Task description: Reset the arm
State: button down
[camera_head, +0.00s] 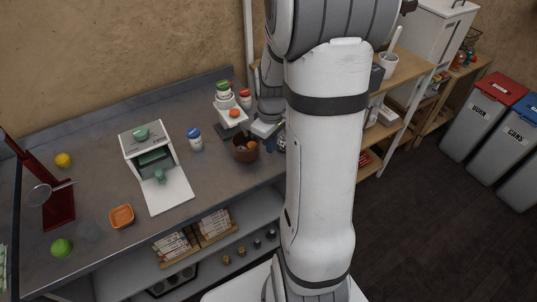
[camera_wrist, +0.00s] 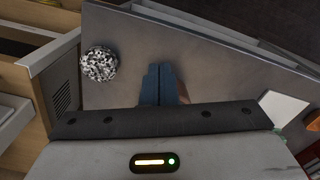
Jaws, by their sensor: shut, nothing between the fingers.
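My arm fills the middle of the head view, and its large white link hides part of the counter's right end. My gripper shows in the wrist view with its two blue fingers (camera_wrist: 163,84) pressed together and nothing between them. The fingers are over the grey countertop (camera_wrist: 210,50). In the head view the wrist end is partly hidden behind the arm, near the brown bowl (camera_head: 245,155) with orange items in it. A black-and-white speckled ball (camera_wrist: 99,63) lies on the counter to the left of the fingers in the wrist view, apart from them.
The counter holds a white toaster-oven-like box (camera_head: 148,140) with its door down, a blue-lidded jar (camera_head: 195,140), a white stand (camera_head: 232,110) with jars, an orange dish (camera_head: 122,216), a green fruit (camera_head: 62,248), a lemon (camera_head: 63,160) and a red stand (camera_head: 58,208). Bins (camera_head: 485,115) stand at right.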

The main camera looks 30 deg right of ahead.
jog(key=shift+r, duration=1.15)
jog(key=s+a+r+m+t, duration=0.2)
jog(key=s+a+r+m, duration=0.2)
jog(key=s+a+r, duration=0.7)
jog(key=shift+s+a+m+t, duration=0.4)
jog(key=shift+s+a, duration=0.05)
jog(key=shift+a, duration=0.4)
